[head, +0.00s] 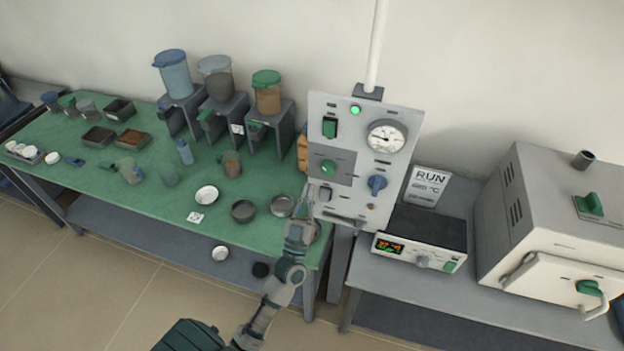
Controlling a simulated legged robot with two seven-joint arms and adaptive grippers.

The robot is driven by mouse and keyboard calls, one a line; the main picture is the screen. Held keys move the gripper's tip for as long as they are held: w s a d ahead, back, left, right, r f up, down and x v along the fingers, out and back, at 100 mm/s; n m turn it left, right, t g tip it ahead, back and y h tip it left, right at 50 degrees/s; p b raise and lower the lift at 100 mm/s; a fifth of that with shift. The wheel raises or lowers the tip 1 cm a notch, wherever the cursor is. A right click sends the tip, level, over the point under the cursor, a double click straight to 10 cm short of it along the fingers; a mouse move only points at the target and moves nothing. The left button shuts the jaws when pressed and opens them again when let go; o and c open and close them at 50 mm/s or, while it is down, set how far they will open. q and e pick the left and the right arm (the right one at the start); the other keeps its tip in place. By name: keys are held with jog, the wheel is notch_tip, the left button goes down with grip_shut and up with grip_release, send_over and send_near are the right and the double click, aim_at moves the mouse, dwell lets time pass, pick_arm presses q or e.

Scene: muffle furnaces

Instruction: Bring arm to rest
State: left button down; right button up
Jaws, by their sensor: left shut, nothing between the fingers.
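My left arm reaches up from the bottom of the head view. Its gripper (305,198) is shut and empty, in front of the lower left edge of the grey control panel (348,215). I cannot tell whether it touches the panel. The panel has a lit green lamp (355,110), a round gauge (386,138), a blue knob (376,184) and green switches. My right gripper is not in view.
The green-topped table (110,180) on the left holds dishes, trays, cups and hopper stands (222,110). A furnace (560,240) and its controller (420,240) stand on the grey table at right, by a RUN sign (428,185). Open floor (110,300) lies at lower left.

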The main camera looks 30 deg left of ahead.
pick_arm(q)
jog(key=d+f+m+g+h, duration=0.7)
jog(key=d+f+h, duration=0.35)
jog(key=f, duration=0.25)
jog(key=s+d+f+g, duration=0.3)
jog(key=s+f+g, duration=0.3)
jog(key=f, duration=0.4)
jog(key=s+a+f+n+g+y, duration=0.1)
jog(key=s+a+f+g+y, duration=0.1)
jog(key=s+f+g, duration=0.45)
jog(key=s+a+f+n+g+y, duration=0.1)
jog(key=s+a+f+g+y, duration=0.15)
jog(key=s, duration=0.75)
jog(key=s+f+g, duration=0.1)
jog(key=s+f, duration=0.1)
jog(key=f, duration=1.2)
jog(key=s+f+g, duration=0.1)
jog(key=s+f, duration=0.1)
jog(key=f, duration=1.2)
jog(key=s+a+f, duration=0.3)
jog(key=s+f, duration=1.2)
jog(key=s, duration=0.1)
jog(key=shift+s+g, duration=0.3)
jog(key=shift+g, duration=0.1)
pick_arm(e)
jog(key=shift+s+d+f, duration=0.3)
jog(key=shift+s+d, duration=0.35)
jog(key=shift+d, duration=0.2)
